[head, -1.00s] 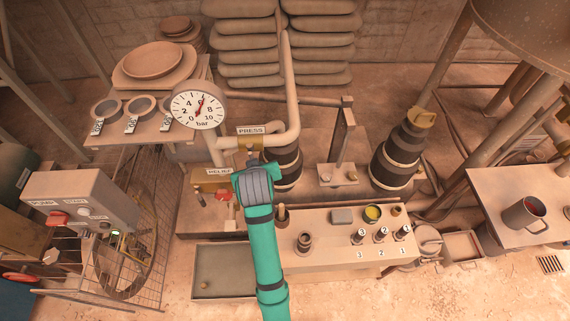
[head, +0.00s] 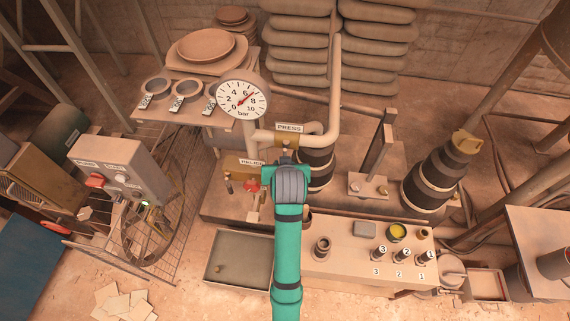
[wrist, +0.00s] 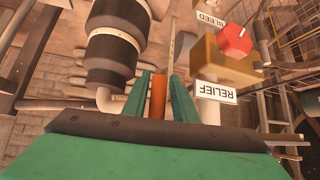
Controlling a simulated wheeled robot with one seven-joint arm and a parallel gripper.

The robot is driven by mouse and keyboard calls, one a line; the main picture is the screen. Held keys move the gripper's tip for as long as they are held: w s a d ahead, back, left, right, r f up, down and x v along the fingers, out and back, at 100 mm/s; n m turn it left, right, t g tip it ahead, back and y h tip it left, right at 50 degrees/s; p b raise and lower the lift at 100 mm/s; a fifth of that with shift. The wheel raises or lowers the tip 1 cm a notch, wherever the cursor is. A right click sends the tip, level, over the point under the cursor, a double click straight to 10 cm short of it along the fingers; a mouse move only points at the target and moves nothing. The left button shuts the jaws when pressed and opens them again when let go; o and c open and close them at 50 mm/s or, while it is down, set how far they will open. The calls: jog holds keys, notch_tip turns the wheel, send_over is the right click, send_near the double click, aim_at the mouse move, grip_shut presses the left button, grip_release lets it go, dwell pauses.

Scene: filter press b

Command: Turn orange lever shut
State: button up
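The orange lever (wrist: 158,97) shows in the wrist view as an upright orange bar. The two green fingers of my gripper (wrist: 160,92) stand on either side of it, close against its sides, with little or no gap visible. In the head view my gripper is under my green wrist, just below the PRESS label (head: 289,128) on the pipe; the lever and fingertips are hidden there. The gauge (head: 242,99) above has its red needle between 6 and 8 bar.
A RELIEF valve with a red handle (wrist: 234,41) is close to the right of my fingers in the wrist view. A black banded cylinder (wrist: 112,45) is to their left. In the head view, a bench with numbered knobs (head: 345,272) and a grey tray (head: 237,262) lie in front.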

jog(key=shift+o, duration=0.2)
jog(key=shift+r, duration=0.1)
jog(key=v, duration=1)
jog(key=shift+s+r, duration=0.25)
jog(key=shift+w+d, duration=0.1)
